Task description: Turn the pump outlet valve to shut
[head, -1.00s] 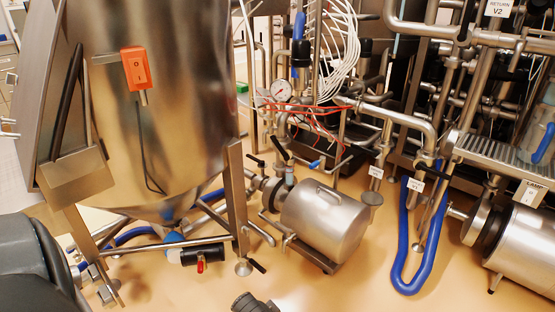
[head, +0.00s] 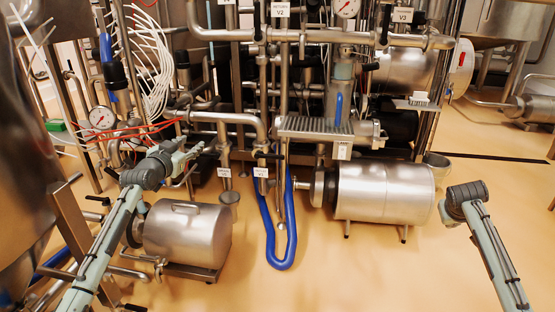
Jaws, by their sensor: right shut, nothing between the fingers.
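A tag reading V1 (head: 261,172) hangs on the pipework above the blue hose. Its upper line is too small to read, so I cannot confirm it names the pump outlet valve. A dark lever (head: 268,155) sits just above it; its exact setting is unclear. My left arm rises from the lower left across the pump motor, and its gripper (head: 182,158) is seen small against the pipes, apart from the lever; its fingers are not clear. My right arm stands at the right, with its gripper (head: 443,211) shut and empty near the large steel cylinder's end.
A steel pump motor (head: 187,236) sits on the floor at left. A larger steel cylinder (head: 384,192) stands right of the looped blue hose (head: 284,262). Tags V2 (head: 281,9) and V3 (head: 402,15) hang higher.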

